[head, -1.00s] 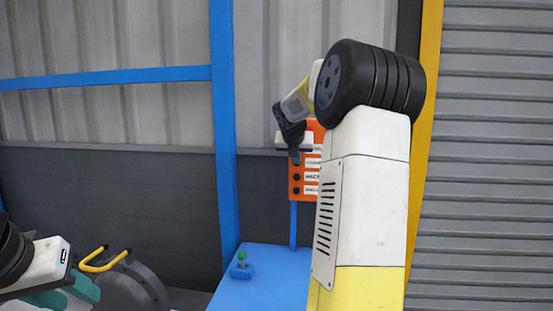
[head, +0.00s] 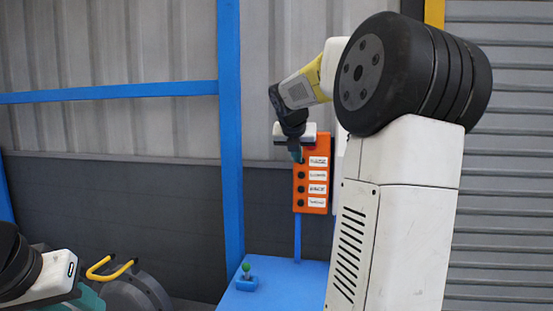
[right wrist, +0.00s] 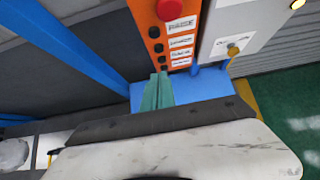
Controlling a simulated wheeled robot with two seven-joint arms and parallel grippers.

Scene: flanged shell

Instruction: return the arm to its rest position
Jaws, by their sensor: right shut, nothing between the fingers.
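My right gripper (head: 296,154) shows in the head view at the end of the raised right arm, in front of the orange panel (head: 325,205). In the right wrist view its teal fingers (right wrist: 158,92) are together with nothing between them. They point toward the lower end of the panel, and I cannot tell how far off it is. My left gripper (head: 90,298) is only partly visible at the lower left of the head view, cut off by the bottom edge. Its fingertips are not clear.
The panel has black buttons, white labels and a red button (right wrist: 170,9). A grey box (right wrist: 222,30) with a yellow knob is beside it. A blue table (head: 285,285) carries a green-topped joystick (head: 246,270). A blue post (head: 231,150) stands left of the panel.

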